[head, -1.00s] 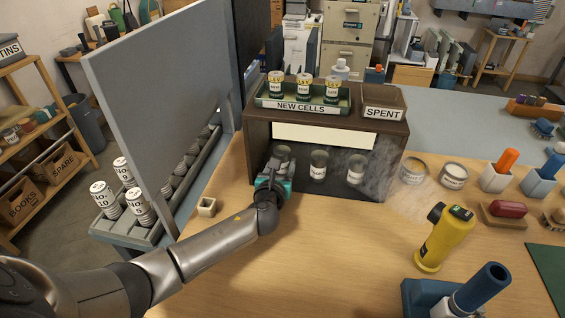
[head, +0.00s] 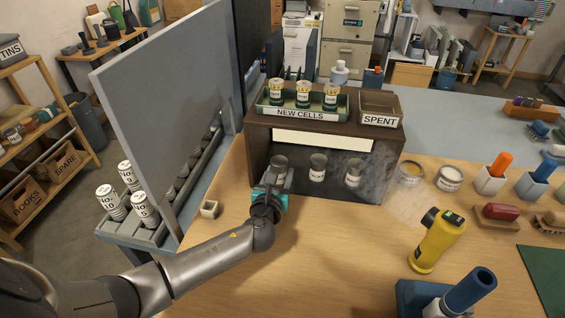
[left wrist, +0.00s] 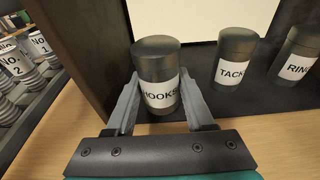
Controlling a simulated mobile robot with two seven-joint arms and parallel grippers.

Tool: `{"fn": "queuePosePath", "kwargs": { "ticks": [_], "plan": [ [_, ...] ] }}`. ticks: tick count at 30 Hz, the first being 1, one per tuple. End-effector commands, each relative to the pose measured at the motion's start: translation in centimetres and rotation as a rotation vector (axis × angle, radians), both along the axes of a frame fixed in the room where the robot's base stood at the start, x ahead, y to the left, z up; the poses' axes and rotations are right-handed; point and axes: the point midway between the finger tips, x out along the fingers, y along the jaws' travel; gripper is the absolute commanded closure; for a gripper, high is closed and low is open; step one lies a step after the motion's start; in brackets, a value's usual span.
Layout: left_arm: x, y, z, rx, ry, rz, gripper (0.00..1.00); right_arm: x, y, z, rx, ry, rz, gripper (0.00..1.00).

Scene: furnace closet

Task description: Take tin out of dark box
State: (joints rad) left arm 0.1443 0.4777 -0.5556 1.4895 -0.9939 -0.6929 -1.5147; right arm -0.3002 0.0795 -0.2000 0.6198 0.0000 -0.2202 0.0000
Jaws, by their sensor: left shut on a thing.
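The dark box (head: 385,145) stands on the bench with its open front facing me. Inside it is a row of dark-topped tins with white labels. The tin labelled HOOKS (left wrist: 158,78) is at the left, near the box's open front; it also shows in the head view (head: 279,162). My left gripper (head: 274,182) is shut on this tin, one finger on each side, as the left wrist view (left wrist: 160,108) shows. The TACK tin (left wrist: 234,60) and the tin labelled RIN… (left wrist: 297,58) stand to its right. My right gripper is not in view.
The NEW CELLS tray (head: 300,113) and SPENT bin (head: 380,120) sit on the box. A grey panel (head: 165,110) rises close to the left. A small beige block (head: 209,209) lies beside my arm. A yellow torch (head: 436,240) stands right; the bench between is clear.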

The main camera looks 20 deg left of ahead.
Motion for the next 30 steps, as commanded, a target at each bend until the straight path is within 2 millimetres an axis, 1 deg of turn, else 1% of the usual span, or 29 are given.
{"fn": "queuePosePath", "kwargs": {
  "ticks": [1,3,12,15,22,30],
  "plan": [
    [-0.7,-0.2,0.2,0.001,0.000,-0.001,1.00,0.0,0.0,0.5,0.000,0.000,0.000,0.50],
    [-1.5,-0.4,0.2,0.000,0.001,-0.001,1.00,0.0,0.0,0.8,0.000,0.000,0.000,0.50],
    [-4.9,-1.3,0.1,0.000,0.000,-0.001,1.00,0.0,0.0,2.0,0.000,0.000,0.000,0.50],
    [-5.7,-1.5,0.2,0.000,-0.001,0.000,1.00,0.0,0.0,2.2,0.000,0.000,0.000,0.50],
    [-6.7,-1.7,0.0,0.001,0.000,-0.001,1.00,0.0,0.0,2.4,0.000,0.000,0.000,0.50],
    [-9.8,-2.6,0.1,-0.001,0.001,-0.002,1.00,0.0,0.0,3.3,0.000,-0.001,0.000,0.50]
  ]
}}
